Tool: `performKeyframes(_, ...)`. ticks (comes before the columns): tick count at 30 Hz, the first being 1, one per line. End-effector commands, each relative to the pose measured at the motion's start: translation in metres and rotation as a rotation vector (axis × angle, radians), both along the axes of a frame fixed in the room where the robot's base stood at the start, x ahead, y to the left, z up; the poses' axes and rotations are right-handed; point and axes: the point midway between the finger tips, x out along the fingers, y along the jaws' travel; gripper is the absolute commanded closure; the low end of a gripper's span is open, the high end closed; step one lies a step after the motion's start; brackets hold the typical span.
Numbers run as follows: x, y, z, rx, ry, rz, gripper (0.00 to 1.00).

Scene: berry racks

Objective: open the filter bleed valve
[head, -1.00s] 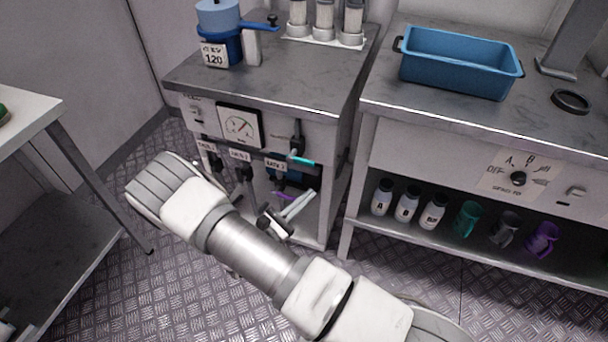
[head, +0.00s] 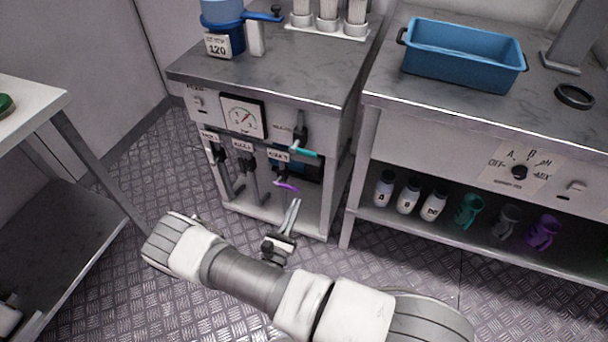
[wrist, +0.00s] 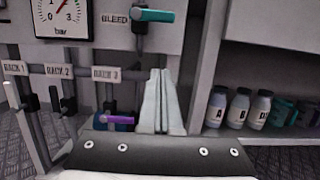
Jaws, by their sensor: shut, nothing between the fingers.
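The bleed valve has a teal lever (head: 302,152) at the upper right of the cabinet front. In the wrist view the lever (wrist: 153,15) lies roughly level, pointing right from a dark valve body, beside a "BLEED" label (wrist: 115,18). My gripper (head: 296,202) is in front of the cabinet, below the lever and apart from it. Its fingers point toward the cabinet. In the wrist view the fingers (wrist: 159,72) are together and empty, below the teal lever and right of a purple lever (wrist: 117,120).
The purple lever (head: 287,187) sits below the "RACK 3" label, with the other rack valves to its left. A pressure gauge (head: 242,117) is above them. A bench (head: 420,112) with bottles and cups on its shelf stands at the right. Bare floor lies in front of the cabinet.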

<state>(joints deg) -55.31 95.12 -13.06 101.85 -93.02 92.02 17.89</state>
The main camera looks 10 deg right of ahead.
Motion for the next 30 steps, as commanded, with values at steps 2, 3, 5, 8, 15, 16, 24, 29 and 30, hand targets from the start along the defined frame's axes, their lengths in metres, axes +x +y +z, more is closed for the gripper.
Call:
performKeyframes(2,0.005,-0.003,0.001,0.000,-0.001,-0.001,1.00)
performKeyframes(3,0.009,-0.005,0.002,0.001,-0.002,-0.002,1.00)
performKeyframes(5,0.016,-0.010,0.004,0.001,-0.003,-0.005,1.00)
performKeyframes(8,0.033,-0.020,0.008,0.000,-0.004,-0.005,1.00)
performKeyframes(15,0.077,-0.046,0.021,0.002,-0.003,-0.004,1.00)
performKeyframes(16,0.083,-0.049,0.022,0.001,-0.003,-0.006,1.00)
performKeyframes(24,0.083,-0.048,0.055,0.000,-0.001,-0.002,1.00)
performKeyframes(29,0.083,-0.048,0.063,0.000,0.000,-0.002,1.00)
performKeyframes(30,0.083,-0.048,0.064,0.000,0.000,-0.002,1.00)
